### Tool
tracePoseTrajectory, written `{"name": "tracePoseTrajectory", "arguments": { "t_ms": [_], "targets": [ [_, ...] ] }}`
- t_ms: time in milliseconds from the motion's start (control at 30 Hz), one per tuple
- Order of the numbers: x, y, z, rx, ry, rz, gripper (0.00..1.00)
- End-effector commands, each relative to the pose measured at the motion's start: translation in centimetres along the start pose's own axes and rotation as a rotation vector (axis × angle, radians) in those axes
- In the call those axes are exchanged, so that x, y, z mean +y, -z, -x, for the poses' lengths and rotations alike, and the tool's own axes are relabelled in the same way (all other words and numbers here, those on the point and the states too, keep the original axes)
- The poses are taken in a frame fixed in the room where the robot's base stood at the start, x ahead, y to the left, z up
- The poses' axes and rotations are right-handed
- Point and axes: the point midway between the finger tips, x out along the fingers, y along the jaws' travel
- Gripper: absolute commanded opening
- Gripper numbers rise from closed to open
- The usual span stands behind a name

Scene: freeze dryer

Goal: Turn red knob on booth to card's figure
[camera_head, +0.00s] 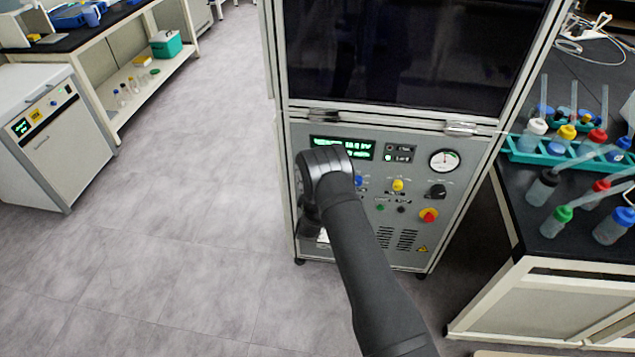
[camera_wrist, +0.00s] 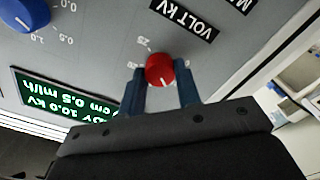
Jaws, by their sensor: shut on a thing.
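The red knob (camera_wrist: 160,70) sits on the grey booth panel, beside a label reading "VOLT kV" upside down in the wrist view. My gripper (camera_wrist: 161,76) has its two blue fingers closed on either side of the knob. A scale figure that looks like 25 shows above the knob; its pointer is not clear. The green display (camera_wrist: 65,100) reads 10.0 kV upside down, and it also shows in the head view (camera_head: 342,148). In the head view my arm hides the red knob and my fingers. No readable card is in view.
A blue knob (camera_wrist: 22,12) is in the wrist view's top left corner. A bench with bottles (camera_head: 543,187) stands right; floor is clear left.

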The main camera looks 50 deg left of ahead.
Motion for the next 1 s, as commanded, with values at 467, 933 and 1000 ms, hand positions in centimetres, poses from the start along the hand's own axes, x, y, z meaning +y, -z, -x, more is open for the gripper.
{"name": "tracePoseTrajectory", "arguments": {
  "t_ms": [467, 933, 1000],
  "targets": [
    [-0.04, -0.05, 0.05, -0.001, 0.001, 0.110, 0.07],
    [-0.05, -0.04, 0.05, 0.000, 0.001, 0.110, 0.52],
    [-0.04, -0.03, 0.04, 0.000, 0.001, 0.110, 0.52]
  ]
}}
